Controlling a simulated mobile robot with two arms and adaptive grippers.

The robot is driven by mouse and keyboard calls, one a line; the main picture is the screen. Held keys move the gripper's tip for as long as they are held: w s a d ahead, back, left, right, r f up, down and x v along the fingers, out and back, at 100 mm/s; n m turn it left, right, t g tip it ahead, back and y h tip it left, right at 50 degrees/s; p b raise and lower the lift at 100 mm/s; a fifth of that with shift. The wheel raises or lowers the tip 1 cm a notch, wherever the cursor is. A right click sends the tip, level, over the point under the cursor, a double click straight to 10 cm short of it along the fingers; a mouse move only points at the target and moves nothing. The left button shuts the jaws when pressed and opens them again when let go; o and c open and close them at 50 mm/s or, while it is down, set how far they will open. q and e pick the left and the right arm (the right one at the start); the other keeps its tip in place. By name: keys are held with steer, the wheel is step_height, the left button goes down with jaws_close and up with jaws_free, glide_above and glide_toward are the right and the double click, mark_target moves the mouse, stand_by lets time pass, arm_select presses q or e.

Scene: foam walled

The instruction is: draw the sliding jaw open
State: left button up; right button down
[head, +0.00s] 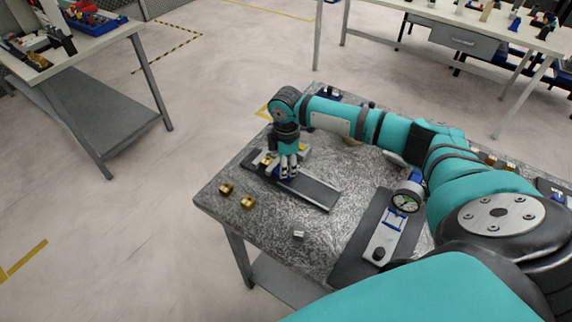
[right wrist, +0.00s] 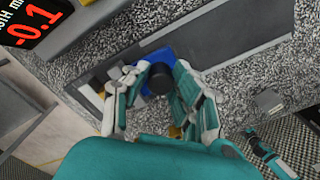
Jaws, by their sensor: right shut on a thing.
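The sliding jaw shows in the right wrist view as a blue carriage (right wrist: 156,56) with a black knob (right wrist: 160,80), on a dark grey rail (right wrist: 215,42). In the head view the rail (head: 314,190) lies flat on the speckled table. My right gripper (head: 288,175) reaches down over the rail's far-left part. In the right wrist view my right gripper (right wrist: 160,95) has its fingers on both sides of the knob, shut on the jaw. The fingers partly hide the carriage and the contact. My left gripper is not in view.
A small metal block (head: 298,235) lies in front. A dial gauge stand (head: 405,201) is to the right. A display reading -0.1 (right wrist: 32,18) shows in the wrist view.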

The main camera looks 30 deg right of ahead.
steer(key=s+p, duration=0.1)
steer(key=s+d+p, duration=0.1)
steer(key=s, duration=0.1)
steer(key=shift+d+r+p, duration=0.1)
steer(key=shift+r+p, duration=0.1)
steer(key=shift+p, duration=0.2)
steer(key=shift+s+d, duration=0.1)
steer(key=shift+s, duration=0.1)
steer(key=shift+f, duration=0.15)
steer(key=c, duration=1.1)
jaws_free()
step_height(320, 180, up, 12)
